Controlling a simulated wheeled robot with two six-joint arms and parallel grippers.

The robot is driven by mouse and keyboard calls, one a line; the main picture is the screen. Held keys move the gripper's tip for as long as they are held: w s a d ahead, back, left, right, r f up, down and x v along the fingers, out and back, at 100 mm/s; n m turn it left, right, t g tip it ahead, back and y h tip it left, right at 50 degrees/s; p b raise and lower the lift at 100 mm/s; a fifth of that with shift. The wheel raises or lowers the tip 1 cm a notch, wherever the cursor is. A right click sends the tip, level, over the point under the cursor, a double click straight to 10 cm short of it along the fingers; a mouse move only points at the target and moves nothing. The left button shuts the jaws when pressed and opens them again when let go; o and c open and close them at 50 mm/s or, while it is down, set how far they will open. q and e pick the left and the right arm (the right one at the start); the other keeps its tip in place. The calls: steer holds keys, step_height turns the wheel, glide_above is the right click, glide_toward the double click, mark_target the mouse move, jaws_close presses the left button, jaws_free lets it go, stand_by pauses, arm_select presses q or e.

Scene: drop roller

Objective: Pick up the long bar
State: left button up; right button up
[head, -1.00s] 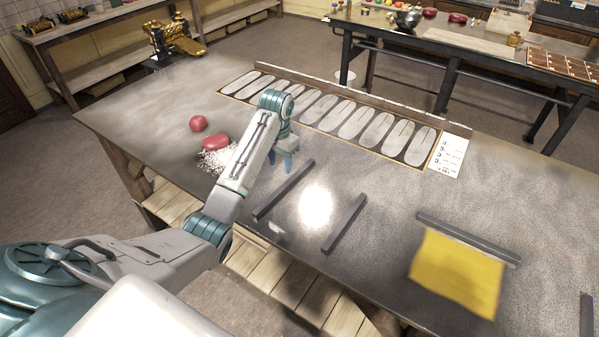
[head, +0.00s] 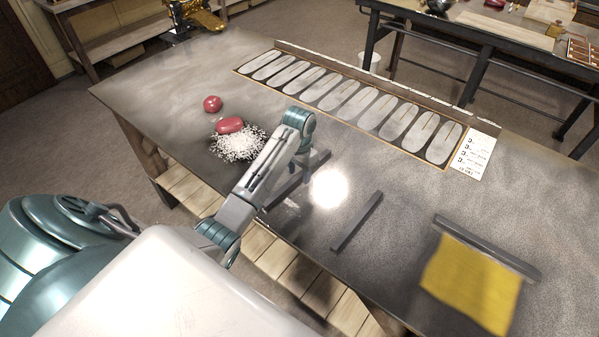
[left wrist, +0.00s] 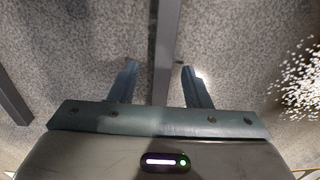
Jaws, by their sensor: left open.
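A dark grey bar (head: 310,168) lies on the metal tabletop, partly hidden behind my left arm. In the left wrist view this bar (left wrist: 165,45) runs between the two fingers of my left gripper (left wrist: 159,66). The gripper is open, with a finger on each side of the bar and no visible grip on it. A second dark bar (head: 357,221) lies to the right; it seems to show at the left of the wrist view (left wrist: 10,95). A third bar (head: 487,247) lies along the yellow sheet. I cannot tell by sight which is the long bar. My right gripper is not in view.
White powder (head: 238,146) with a red lump lies left of the arm, with a red ball (head: 212,104) behind it. A board of pale ovals (head: 345,98) lines the table's back edge. A yellow sheet (head: 470,285) lies at the right. The table's front edge is close.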

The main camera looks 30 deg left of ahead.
arm_select(q)
steer(key=shift+w+a+f, duration=0.25)
steer(key=shift+w+f, duration=0.05)
steer(key=shift+f, duration=0.4)
steer(key=shift+s+d+r, duration=0.15)
steer(key=shift+s+r, duration=0.1)
steer(key=c, duration=0.5)
jaws_close()
steer(key=shift+r, duration=0.1)
steer(key=shift+w, duration=0.15)
